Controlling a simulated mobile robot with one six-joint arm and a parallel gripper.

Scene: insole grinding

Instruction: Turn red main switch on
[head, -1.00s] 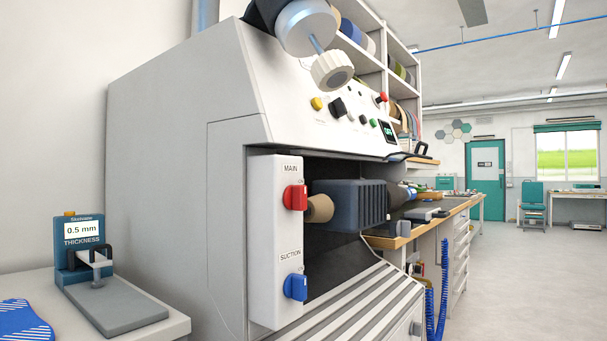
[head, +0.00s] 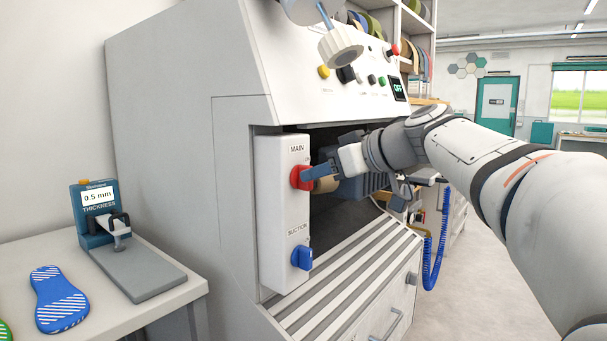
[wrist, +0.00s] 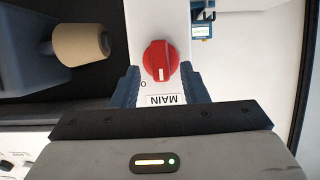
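The red main switch (head: 299,178) is a knob on the upper part of a white panel on the grinding machine, under the label MAIN. In the wrist view, the red knob (wrist: 160,60) shows its white mark pointing toward the upside-down MAIN label. My gripper (head: 315,174) reaches in from the right, its fingertips at the knob. In the wrist view, my gripper (wrist: 164,75) is open, with one finger on each side of the knob and white panel showing between. I cannot tell whether the fingertips reach around it. The small display (head: 398,89) reads OFF.
The blue suction switch (head: 302,258) sits lower on the same panel. A tan grinding roller (head: 326,185) is just right of the panel, also visible in the wrist view (wrist: 83,45). A thickness gauge (head: 100,215) and a blue insole (head: 60,300) are on the left table.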

